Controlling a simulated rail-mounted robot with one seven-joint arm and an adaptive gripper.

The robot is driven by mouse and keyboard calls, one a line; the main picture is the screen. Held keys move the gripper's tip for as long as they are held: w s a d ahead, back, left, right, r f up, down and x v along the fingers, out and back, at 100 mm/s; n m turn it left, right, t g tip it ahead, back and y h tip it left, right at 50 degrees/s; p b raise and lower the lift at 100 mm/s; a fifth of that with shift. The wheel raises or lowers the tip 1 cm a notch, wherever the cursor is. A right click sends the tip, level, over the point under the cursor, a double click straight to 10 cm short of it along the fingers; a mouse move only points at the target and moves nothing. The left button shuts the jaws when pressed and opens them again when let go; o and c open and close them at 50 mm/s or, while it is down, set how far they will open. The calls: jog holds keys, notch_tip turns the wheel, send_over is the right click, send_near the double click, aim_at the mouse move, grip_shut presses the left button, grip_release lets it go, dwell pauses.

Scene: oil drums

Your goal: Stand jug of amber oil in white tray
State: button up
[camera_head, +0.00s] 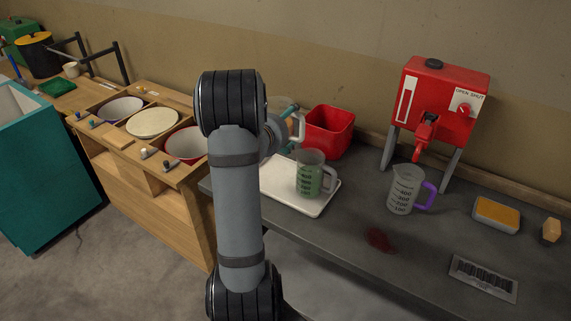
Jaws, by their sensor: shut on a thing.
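The white tray (275,170) lies on the grey bench, partly hidden behind my arm. A clear measuring jug of green liquid (310,178) with a pale handle stands upright in it. My gripper (287,131), mostly hidden by my own arm, is above the back of the tray. It is shut on a clear jug with a whitish handle (300,126). A small patch of amber shows in this held jug, most of which is hidden. It looks roughly upright, but whether it touches the tray cannot be told.
A red bin (331,130) stands behind the tray. A purple-handled jug (405,190) stands right of it, near a red dispenser (440,100) on legs. A dark red spill (379,239), a yellow sponge dish (496,214) and a grated plate (484,277) lie on the bench.

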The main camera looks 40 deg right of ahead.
notch_tip(320, 180, down, 11)
jog(key=shift+f+b, duration=0.2)
jog(key=shift+b, duration=0.15)
jog(key=shift+f, duration=0.15)
jog(key=o, duration=1.3)
jog(key=shift+o, duration=0.5)
